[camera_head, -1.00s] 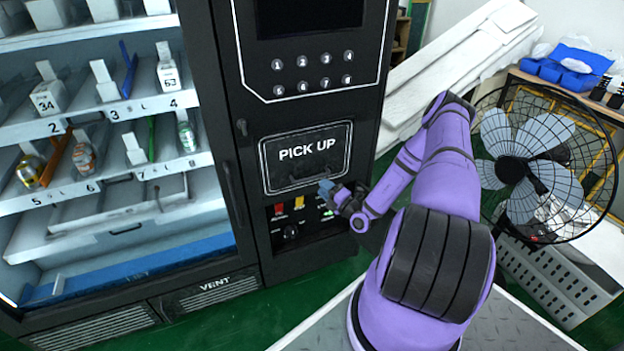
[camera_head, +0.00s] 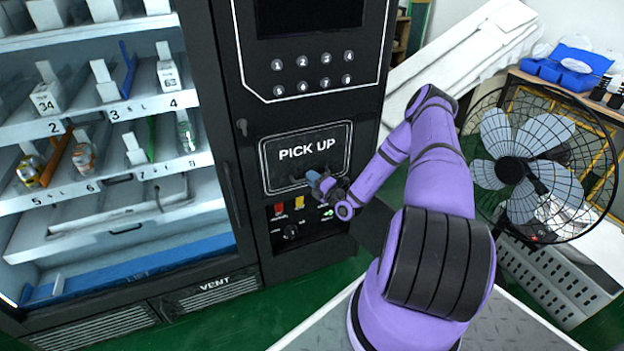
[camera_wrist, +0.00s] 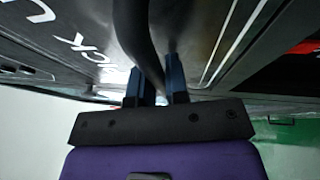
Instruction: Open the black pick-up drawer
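The black pick-up drawer (camera_head: 277,151) is the white-outlined "PICK UP" panel on the vending machine, and it looks shut. A dark curved handle (camera_wrist: 139,42) runs down between the two blue fingers of my gripper (camera_wrist: 158,84) in the wrist view. The fingers are close together and the handle fills the gap, so my gripper looks shut on it. In the head view my gripper (camera_head: 313,178) is at the lower right part of the drawer front. The fingers and wrist hide part of the handle there.
Red and yellow control parts (camera_head: 299,201) sit just below the drawer. A keypad (camera_head: 311,76) is above it. A caged fan (camera_head: 540,165) stands right of my arm. The glass-fronted shelves (camera_head: 125,226) are at left.

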